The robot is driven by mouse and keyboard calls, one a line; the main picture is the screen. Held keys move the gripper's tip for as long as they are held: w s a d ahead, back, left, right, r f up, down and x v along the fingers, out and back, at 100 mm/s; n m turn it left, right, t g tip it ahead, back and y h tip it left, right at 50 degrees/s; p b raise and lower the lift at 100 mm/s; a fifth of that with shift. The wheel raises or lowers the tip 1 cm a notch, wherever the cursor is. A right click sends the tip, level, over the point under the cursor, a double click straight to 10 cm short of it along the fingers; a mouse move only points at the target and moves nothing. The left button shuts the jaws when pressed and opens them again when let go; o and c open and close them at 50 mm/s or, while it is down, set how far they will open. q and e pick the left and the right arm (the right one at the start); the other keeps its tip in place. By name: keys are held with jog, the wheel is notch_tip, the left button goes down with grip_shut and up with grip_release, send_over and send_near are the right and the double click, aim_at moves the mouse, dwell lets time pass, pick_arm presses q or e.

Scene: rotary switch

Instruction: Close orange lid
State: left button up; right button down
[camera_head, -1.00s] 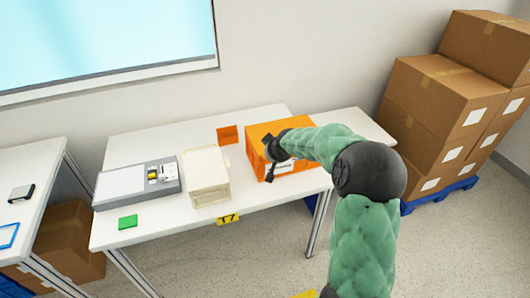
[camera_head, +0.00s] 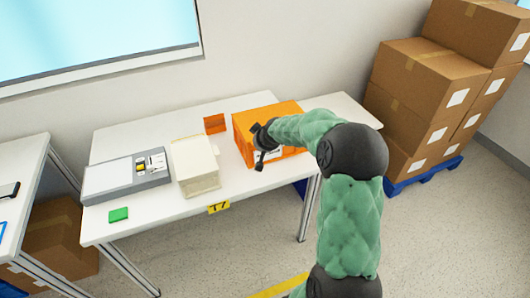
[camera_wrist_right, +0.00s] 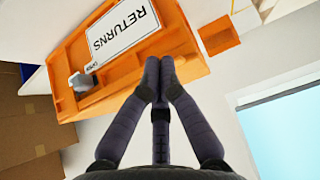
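An orange box (camera_head: 268,116) stands at the back right of the white table. Its labelled face, with a white "RETURNS" label (camera_wrist_right: 122,27), fills much of the right wrist view. I cannot tell which orange surface is the lid, or whether it is fully shut. My right gripper (camera_head: 262,146) is at the left front of the box in the head view. In the wrist view its dark fingertips (camera_wrist_right: 159,72) are together over the lower edge of the orange face, with nothing seen between them. Whether they touch the box is unclear. My left gripper is out of view.
A small orange panel (camera_head: 214,123) stands left of the box. A cream box (camera_head: 195,166), a grey unit (camera_head: 126,178) and a green block (camera_head: 118,214) are further left on the table. Brown cartons (camera_head: 414,100) are stacked at the right. The table's front edge is mostly clear.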

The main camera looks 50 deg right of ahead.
notch_tip(320, 180, up, 4)
jog(key=p, duration=0.3)
jog(key=s+a+f+b, duration=0.2)
jog(key=s+a+f, duration=0.1)
jog(key=s, duration=0.5)
jog(key=shift+a+f, duration=0.2)
jog(key=shift+a, duration=0.55)
jog(key=w+a+f+n+g+y, duration=0.1)
jog(key=w+a+f+y, duration=0.15)
jog(key=a+f, duration=0.8)
jog(key=w+a+f+n+g+y, duration=0.1)
jog(key=a+f+y, duration=0.2)
jog(key=a+f, duration=0.75)
jog(key=s+a+f+g, duration=0.1)
jog(key=s+a+f, duration=0.2)
jog(key=a, duration=0.4)
jog(key=s+a+f+n+g+y, duration=0.1)
jog(key=s+a+f+g, duration=0.1)
jog(key=s+a, duration=0.3)
jog(key=s+a+f+g+y+p, duration=0.1)
jog(key=s+a+f, duration=0.3)
jog(key=a, duration=0.6)
jog(key=shift+s+a+f, duration=0.25)
jog(key=shift+s+f, duration=0.15)
jog(key=shift+f, duration=0.15)
